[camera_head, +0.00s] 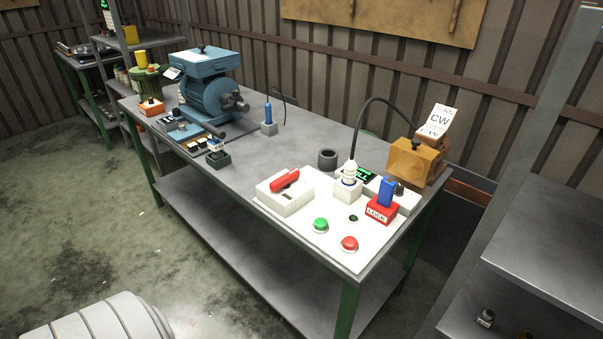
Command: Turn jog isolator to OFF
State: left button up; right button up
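A pale box with a red bar handle (285,181) sits on the white panel (328,252) at the near right end of the workbench. It looks like the isolator; I see no readable label on it, and the handle lies slantwise across its top. A red block with a blue top (384,207) bears a small label that seems to read "LOCK". A green button (320,225) and a red button (349,244) are at the panel's front. Neither of my grippers is in view.
An orange-brown box (415,160) carries a "CW" card (438,119). A blue machine (208,88) stands at the bench's far left. The grey bench middle (262,153) is mostly clear.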

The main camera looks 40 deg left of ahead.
aim_at(284, 182)
jog(key=i, duration=1.05)
jog(key=u, duration=0.05)
